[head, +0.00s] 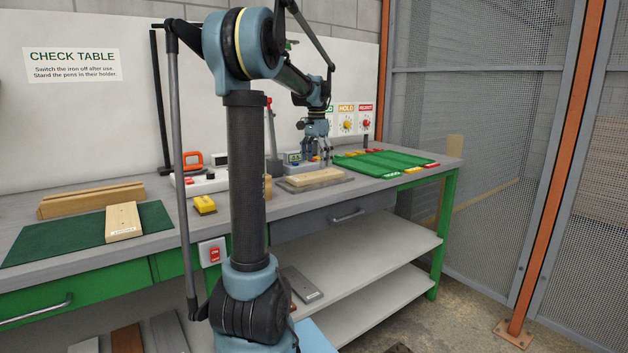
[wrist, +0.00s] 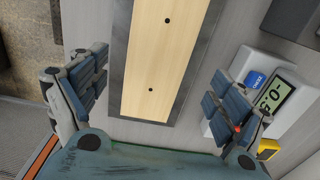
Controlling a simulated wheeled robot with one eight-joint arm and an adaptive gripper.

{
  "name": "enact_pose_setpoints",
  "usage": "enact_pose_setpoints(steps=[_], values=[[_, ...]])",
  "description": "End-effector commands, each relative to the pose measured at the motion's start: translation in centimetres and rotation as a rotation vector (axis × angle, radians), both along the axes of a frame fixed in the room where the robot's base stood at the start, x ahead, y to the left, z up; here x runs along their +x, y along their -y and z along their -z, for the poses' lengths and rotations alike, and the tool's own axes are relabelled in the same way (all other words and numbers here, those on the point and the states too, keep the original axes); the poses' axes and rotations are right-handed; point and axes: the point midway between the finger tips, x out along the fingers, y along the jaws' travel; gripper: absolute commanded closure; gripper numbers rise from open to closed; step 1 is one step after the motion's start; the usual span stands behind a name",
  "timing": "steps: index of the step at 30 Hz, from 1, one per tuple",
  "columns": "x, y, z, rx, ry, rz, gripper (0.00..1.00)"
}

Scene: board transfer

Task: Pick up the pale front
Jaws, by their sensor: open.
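A pale wooden front (head: 314,176) lies flat on a grey plate (head: 338,184) on the bench. In the wrist view the pale front (wrist: 162,62) shows two dark holes, and the grey plate's dark rim (wrist: 119,55) runs along its sides. My gripper (head: 316,160) is over the front and plate, pointing down. In the wrist view my gripper (wrist: 155,95) is open and empty, with one finger on each side of the front. I cannot tell the exact height between fingertips and front.
A digital display box (wrist: 270,97) stands close beside the right finger. A green mat (head: 380,162) with coloured labels is to the right. Another pale board (head: 123,221) lies on a dark green mat (head: 50,243) at the left. A yellow block (head: 204,204) sits between.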

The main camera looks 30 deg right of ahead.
Motion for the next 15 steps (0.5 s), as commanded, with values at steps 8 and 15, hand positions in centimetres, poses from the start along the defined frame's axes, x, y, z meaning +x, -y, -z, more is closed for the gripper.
enact_pose_setpoints(steps=[8, 15], values=[[-0.2, -0.1, 3.6, 0.0, 0.0, 0.0, 0.1], [-0.2, -0.2, 4.4, 0.0, 0.0, 0.0, 0.1]])
